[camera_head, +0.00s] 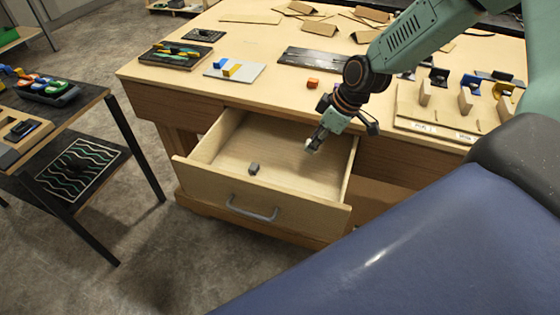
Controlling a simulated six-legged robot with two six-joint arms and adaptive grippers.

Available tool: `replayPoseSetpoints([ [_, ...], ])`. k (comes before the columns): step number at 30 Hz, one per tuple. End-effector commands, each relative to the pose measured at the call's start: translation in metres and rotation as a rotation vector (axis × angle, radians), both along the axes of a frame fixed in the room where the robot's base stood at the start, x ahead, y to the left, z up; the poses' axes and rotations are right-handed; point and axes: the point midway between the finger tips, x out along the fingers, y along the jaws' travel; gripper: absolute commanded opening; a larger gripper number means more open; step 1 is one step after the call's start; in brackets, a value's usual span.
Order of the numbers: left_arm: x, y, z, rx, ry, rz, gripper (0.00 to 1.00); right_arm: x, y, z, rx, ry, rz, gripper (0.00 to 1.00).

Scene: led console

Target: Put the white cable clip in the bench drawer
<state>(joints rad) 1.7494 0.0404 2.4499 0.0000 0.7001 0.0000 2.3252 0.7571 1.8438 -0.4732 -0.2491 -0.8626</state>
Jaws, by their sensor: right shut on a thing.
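The bench drawer (196,190) is pulled open at the front of the wooden bench, with a grey bar handle on its face. A small grey block (254,168) lies on its floor near the front. My right gripper (314,145) comes in from the upper right and points down over the right part of the open drawer. It is shut on a small white piece, the white cable clip (311,148), which is mostly hidden by the fingers. The clip appears to be above the drawer floor; its exact height is hard to tell. My left gripper is not in view.
The bench top (270,90) holds a black tray (178,55), a white board with blue and yellow blocks (234,71), an orange cube (312,83) and a rack with clips (437,122) at right. A black-framed side table (85,110) stands at left.

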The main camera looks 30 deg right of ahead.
Motion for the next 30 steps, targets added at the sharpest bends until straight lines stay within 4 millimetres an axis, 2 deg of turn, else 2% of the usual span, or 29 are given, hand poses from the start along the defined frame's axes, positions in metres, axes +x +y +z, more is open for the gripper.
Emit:
replayPoseSetpoints([
  [1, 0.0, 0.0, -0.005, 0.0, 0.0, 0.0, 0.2, -0.006, 0.01, -0.011, -0.001, 0.003, 0.01, 0.08],
  [6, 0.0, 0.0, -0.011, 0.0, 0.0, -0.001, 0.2, -0.014, 0.024, -0.023, -0.002, 0.0, 0.019, 0.08],
  [18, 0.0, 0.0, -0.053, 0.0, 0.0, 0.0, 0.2, -0.013, 0.024, -0.075, -0.002, 0.0, 0.017, 0.08],
  [30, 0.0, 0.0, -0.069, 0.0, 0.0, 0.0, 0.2, -0.013, 0.024, -0.094, -0.002, 0.0, 0.018, 0.08],
])
